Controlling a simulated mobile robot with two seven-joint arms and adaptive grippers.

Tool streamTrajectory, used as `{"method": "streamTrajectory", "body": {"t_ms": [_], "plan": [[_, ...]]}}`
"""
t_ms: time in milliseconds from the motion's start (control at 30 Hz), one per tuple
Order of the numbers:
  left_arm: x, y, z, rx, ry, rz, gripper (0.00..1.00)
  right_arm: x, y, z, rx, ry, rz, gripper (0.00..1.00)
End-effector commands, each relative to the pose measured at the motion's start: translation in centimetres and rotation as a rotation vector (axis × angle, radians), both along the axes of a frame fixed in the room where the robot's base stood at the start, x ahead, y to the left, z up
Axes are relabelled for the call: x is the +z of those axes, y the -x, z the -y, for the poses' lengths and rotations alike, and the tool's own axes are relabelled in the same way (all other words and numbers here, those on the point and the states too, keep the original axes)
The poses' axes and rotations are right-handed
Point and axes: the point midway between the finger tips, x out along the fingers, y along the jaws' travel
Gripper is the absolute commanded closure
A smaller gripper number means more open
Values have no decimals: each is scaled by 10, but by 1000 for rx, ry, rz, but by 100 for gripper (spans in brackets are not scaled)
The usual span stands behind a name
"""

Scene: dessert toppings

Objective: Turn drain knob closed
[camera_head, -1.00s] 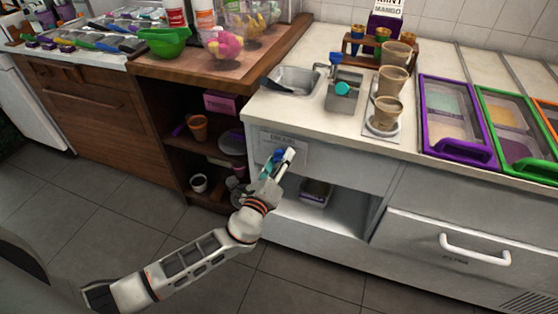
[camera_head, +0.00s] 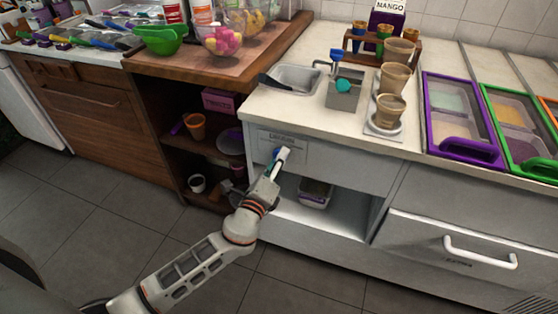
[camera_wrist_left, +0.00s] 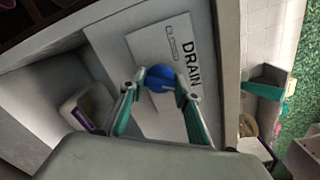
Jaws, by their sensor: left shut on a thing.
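The blue drain knob (camera_wrist_left: 160,78) sits on the front panel of the counter, beside a white label plate (camera_wrist_left: 165,45) that reads DRAIN. In the left wrist view my left gripper (camera_wrist_left: 160,87) has its teal-padded fingers around the knob, shut on it. In the head view my left gripper (camera_head: 278,160) is at the drain panel (camera_head: 293,146) under the sink and covers most of the knob. The knob's exact turn cannot be told. My right gripper is not in view.
The sink (camera_head: 296,80) is in the countertop above. An open shelf below the panel holds a small container (camera_head: 316,194). A wooden cabinet with pots stands to the left. A white drawer handle (camera_head: 480,252) sticks out at right. The floor in front is clear.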

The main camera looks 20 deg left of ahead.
Motion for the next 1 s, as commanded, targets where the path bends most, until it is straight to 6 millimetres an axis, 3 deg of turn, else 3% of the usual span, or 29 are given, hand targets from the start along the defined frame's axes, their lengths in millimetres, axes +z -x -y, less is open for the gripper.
{"method": "streamTrajectory", "body": {"t_ms": [67,1000], "plan": [[-7,2,1,1,76,-10,90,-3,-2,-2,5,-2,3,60],[3,0,0,1,964,-31,90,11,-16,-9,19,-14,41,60]]}}
